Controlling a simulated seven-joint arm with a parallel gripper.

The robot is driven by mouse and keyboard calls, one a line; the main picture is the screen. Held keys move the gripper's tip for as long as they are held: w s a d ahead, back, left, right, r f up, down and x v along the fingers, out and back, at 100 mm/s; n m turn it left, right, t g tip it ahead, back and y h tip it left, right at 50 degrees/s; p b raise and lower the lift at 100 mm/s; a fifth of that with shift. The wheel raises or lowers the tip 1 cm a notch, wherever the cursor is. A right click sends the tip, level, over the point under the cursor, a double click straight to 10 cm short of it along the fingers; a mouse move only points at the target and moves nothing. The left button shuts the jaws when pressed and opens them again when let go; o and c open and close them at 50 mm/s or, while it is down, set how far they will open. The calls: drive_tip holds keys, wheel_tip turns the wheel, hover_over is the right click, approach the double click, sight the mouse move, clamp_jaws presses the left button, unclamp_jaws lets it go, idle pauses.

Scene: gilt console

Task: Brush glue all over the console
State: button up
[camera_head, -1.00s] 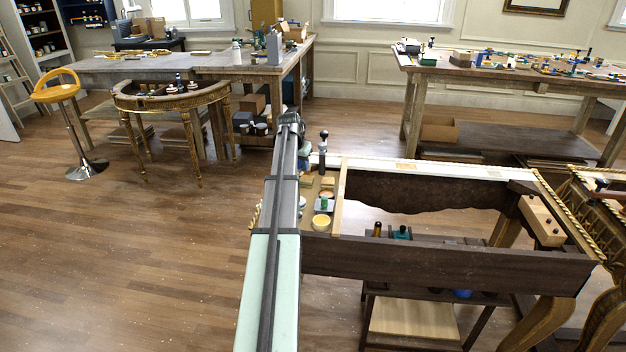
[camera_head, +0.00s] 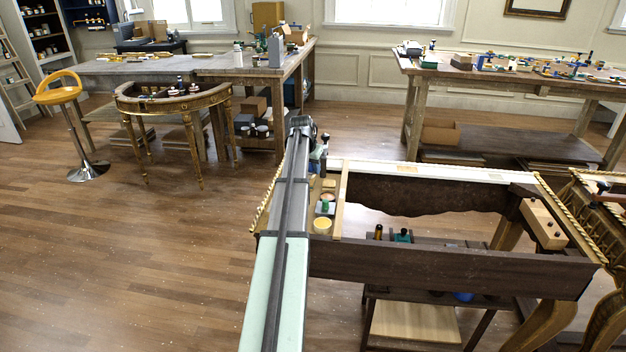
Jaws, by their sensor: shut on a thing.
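The console (camera_head: 450,268) nearest me is an open dark wooden frame with gilt rope trim along its edges and a pale strip (camera_head: 440,173) on the back rail. My arm (camera_head: 284,220) reaches forward over the console's left end, its dark far joint (camera_head: 301,124) beyond the back left corner. My gripper is hidden past that joint, so its fingers and anything in them do not show. A small board at the console's left end carries a round tub of yellow stuff (camera_head: 322,226) and a small green-topped item (camera_head: 325,206). I cannot make out a brush.
A dark-knobbed tool (camera_head: 325,143) stands by the back left corner. A wooden block (camera_head: 543,222) sits on the right end. A low shelf (camera_head: 415,322) is underneath. A half-round gilt table (camera_head: 175,103), yellow stool (camera_head: 58,92) and workbenches stand behind. Floor to the left is clear.

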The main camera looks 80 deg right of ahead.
drive_tip(key=s+a, duration=0.1)
drive_tip(key=s, duration=0.5)
drive_tip(key=shift+s+a+f, duration=0.2)
drive_tip(key=shift+a+f, duration=0.05)
drive_tip(key=shift+a, duration=0.15)
drive_tip(key=shift+f, duration=2.9)
drive_tip(key=shift+f, duration=0.55)
drive_tip(key=shift+r, duration=0.1)
wheel_tip(320, 180, up, 7)
idle(0.9)
